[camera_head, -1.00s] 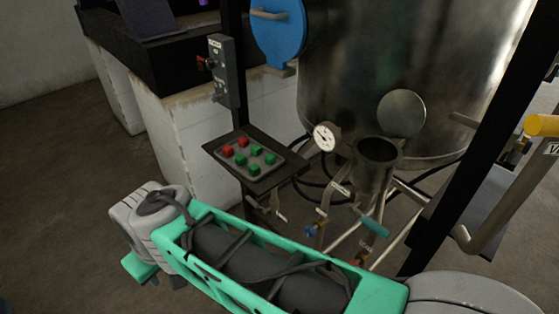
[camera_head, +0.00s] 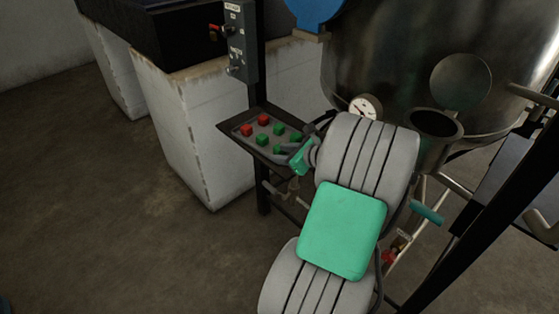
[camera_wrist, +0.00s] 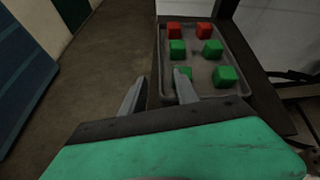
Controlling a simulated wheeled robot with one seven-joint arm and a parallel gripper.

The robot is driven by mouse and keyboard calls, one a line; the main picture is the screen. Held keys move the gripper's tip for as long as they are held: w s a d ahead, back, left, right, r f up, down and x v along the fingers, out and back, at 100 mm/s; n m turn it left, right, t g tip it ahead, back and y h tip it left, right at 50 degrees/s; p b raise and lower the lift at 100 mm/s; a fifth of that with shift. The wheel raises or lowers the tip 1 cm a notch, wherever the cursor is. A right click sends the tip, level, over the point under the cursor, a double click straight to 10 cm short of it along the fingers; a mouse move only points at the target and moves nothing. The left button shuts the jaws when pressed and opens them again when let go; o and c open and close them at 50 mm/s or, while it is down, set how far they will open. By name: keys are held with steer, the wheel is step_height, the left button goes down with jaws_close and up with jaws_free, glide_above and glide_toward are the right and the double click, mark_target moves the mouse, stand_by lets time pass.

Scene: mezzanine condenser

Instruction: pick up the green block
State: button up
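Several green blocks and two red blocks sit on a grey tray on a dark shelf. In the wrist view, the front row has a green block (camera_wrist: 225,76) at right and a green block (camera_wrist: 183,76) at left, partly hidden by my right finger. A green block (camera_wrist: 177,48) and a green block (camera_wrist: 212,48) form the middle row. The red blocks (camera_wrist: 174,29) (camera_wrist: 204,30) are at the far end. My gripper (camera_wrist: 160,77) is open and empty, its right finger over the tray's near left corner and its left finger left of the tray. It also shows in the head view (camera_head: 287,148).
The tray (camera_head: 238,125) has a raised rim. A black post with a switch box (camera_head: 240,40) stands behind the shelf. A gauge (camera_head: 364,107), a metal tank (camera_head: 400,60) and pipes are close on the right. The floor at left is clear.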

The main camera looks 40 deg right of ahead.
mark_target(280, 151)
steer(key=d+m, duration=0.1)
steer(key=s+d, duration=0.1)
steer(key=d+m, duration=0.1)
steer(key=shift+s+d+f+m+t+h, duration=0.15)
steer(key=shift+s+f+m+t+h, duration=0.15)
steer(key=shift+s+f+t+h, duration=0.1)
steer(key=shift+d+m, duration=0.35)
steer(key=shift+m, duration=0.15)
steer(key=b+x, duration=0.1)
steer(key=x, duration=0.6)
steer(key=shift+w, duration=0.2)
steer(key=shift+a, duration=0.1)
steer(key=shift+c, duration=0.4)
jaws_close()
